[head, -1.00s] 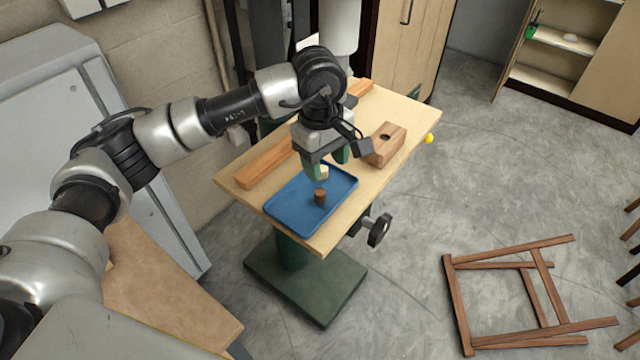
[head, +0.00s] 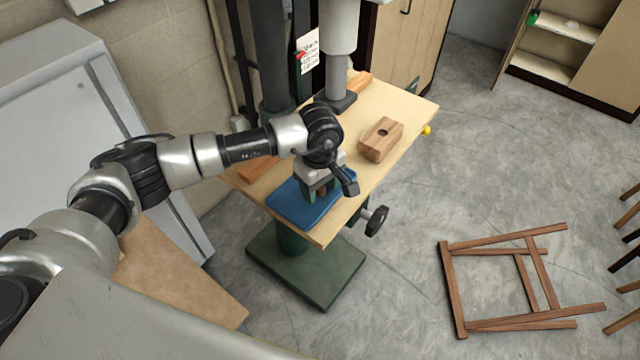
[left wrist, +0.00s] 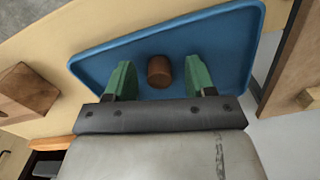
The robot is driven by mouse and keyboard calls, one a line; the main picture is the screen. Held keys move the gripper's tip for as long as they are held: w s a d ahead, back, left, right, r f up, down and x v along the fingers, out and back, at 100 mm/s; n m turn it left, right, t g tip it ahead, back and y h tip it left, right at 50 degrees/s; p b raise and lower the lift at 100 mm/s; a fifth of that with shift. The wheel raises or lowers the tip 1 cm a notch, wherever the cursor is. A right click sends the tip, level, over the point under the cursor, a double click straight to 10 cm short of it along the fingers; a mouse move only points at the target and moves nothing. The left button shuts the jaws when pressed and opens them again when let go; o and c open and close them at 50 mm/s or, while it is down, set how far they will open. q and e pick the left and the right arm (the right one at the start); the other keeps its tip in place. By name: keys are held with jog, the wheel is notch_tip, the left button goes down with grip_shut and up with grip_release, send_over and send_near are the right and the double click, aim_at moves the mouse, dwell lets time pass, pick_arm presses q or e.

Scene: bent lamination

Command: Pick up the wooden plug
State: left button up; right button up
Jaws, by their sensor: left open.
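The wooden plug (left wrist: 159,71) is a short dark brown cylinder on the blue tray (left wrist: 215,40). In the left wrist view it sits between the two green fingers of my left gripper, with a gap on each side. In the head view the left gripper (head: 319,192) is low over the tray (head: 290,208), and its wrist hides most of the plug. The left gripper is open and holds nothing. My right gripper is not in view.
A wood strip (head: 258,167) lies along the left edge. The drill press column (head: 340,60) rises behind. A stool frame (head: 520,280) lies on the floor.

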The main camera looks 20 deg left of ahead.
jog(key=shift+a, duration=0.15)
pick_arm(q)
jog(key=shift+c, duration=1)
jog(key=c, duration=0.8)
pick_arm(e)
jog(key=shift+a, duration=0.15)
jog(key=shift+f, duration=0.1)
